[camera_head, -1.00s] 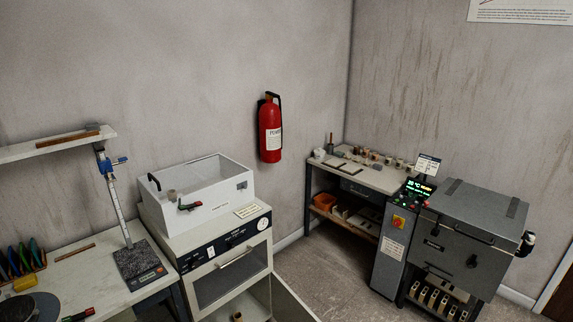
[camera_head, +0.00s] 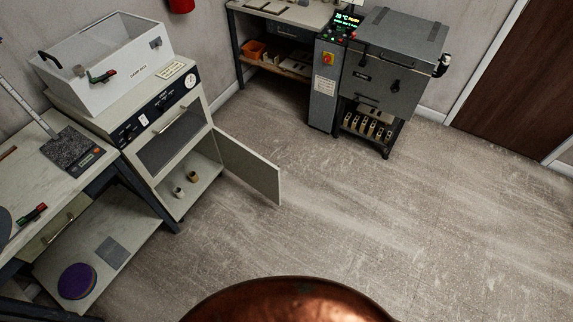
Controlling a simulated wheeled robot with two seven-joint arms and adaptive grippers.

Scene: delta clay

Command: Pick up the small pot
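All are small in the picture, and I cannot tell which is the small pot. Neither of my grippers is in view.
The cabinet door (camera_head: 250,167) stands open, jutting out over the floor. A workbench (camera_head: 60,205) with a lower shelf is on the left. A grey kiln-like machine (camera_head: 393,65) stands at the back. The floor (camera_head: 400,210) in the middle and right is clear.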

